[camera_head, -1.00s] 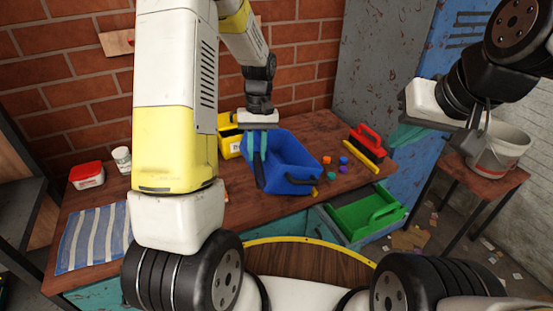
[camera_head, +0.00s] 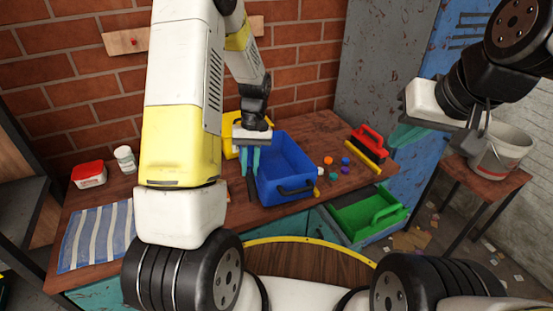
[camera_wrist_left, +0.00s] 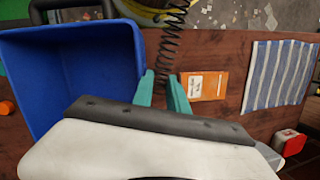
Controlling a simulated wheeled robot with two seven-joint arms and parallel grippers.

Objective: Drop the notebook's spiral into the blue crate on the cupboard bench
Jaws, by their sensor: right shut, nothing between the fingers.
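The blue crate (camera_head: 304,163) stands open on the wooden cupboard bench (camera_head: 228,207); in the left wrist view it fills the left side (camera_wrist_left: 105,85). My left gripper (camera_head: 252,172) points down just left of the crate. It is shut on the notebook's dark spiral (camera_head: 250,188), which hangs below the teal fingers outside the crate's left wall. In the left wrist view the coil (camera_wrist_left: 172,42) stretches out from between the fingers. My right gripper (camera_head: 405,136) is shut and empty at the right, away from the bench.
Several small coloured balls (camera_head: 333,176) and a red-handled brush (camera_head: 369,146) lie right of the crate. A yellow container (camera_head: 231,138) stands behind my left gripper. An orange packet (camera_wrist_left: 204,86) and striped cloth (camera_wrist_left: 281,75) lie to the left. A green crate (camera_head: 366,215) sits below.

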